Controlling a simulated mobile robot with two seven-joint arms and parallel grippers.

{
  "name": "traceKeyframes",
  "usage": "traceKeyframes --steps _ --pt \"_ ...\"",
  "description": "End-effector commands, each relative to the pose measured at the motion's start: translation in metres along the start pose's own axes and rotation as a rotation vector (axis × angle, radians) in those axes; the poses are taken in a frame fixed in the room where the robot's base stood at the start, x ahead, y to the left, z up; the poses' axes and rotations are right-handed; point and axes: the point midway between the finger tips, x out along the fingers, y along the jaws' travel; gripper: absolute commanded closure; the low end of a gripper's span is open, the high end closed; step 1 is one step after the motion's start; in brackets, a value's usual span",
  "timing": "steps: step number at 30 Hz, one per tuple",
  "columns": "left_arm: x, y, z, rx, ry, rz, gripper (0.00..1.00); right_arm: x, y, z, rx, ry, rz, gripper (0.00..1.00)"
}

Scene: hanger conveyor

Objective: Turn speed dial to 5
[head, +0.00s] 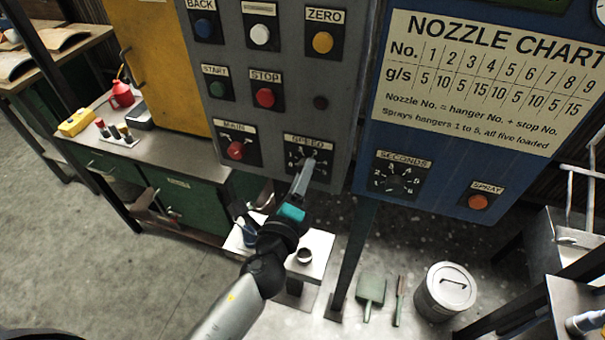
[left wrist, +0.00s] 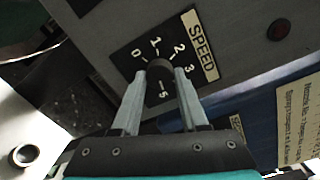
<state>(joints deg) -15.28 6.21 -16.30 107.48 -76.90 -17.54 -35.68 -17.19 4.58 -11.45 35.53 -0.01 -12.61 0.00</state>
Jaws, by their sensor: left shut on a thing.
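The speed dial (head: 311,158) is on the lower right of the grey control panel (head: 235,110), under its SPEED label. In the left wrist view its dark round knob (left wrist: 160,69) is between my fingertips, with 0, 1, 2, 3 and 5 readable around it. The 4 is hidden by a finger, and I cannot tell where the pointer stands. My left gripper (head: 307,168) is shut on the knob, and its two grey fingers (left wrist: 160,80) reach it from below in the wrist view. My right gripper is not in view.
A red MAIN switch (head: 236,149) is left of the dial, and a red STOP button (head: 265,97) is above. The blue panel (head: 440,190) with the SECONDS dial (head: 399,180) is close on the right. A small white table (head: 318,246) stands below my arm.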

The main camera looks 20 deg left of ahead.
Motion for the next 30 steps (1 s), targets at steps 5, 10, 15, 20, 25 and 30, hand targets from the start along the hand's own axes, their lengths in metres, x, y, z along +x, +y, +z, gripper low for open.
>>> traceKeyframes --steps 5,10,15,20,25,30 --pt "0.0001 -0.0005 -0.0007 0.096 -0.004 -0.002 1.0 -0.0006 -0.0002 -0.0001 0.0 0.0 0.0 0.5" --pt "0.0 -0.0003 -0.001 0.152 -0.006 -0.003 1.0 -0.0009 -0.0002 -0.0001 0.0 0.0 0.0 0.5" --pt "0.0 -0.0001 -0.0011 0.178 -0.007 -0.003 1.0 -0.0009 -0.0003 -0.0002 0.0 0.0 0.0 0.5" --pt "0.0 0.0001 -0.0011 0.184 -0.007 -0.003 1.0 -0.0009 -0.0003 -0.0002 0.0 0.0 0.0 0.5" --pt "0.0 0.0002 -0.001 0.184 -0.007 -0.003 1.0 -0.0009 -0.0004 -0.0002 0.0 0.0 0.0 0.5" --pt "-0.0001 0.0003 -0.0009 0.184 -0.007 -0.002 0.47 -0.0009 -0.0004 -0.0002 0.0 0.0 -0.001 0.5"
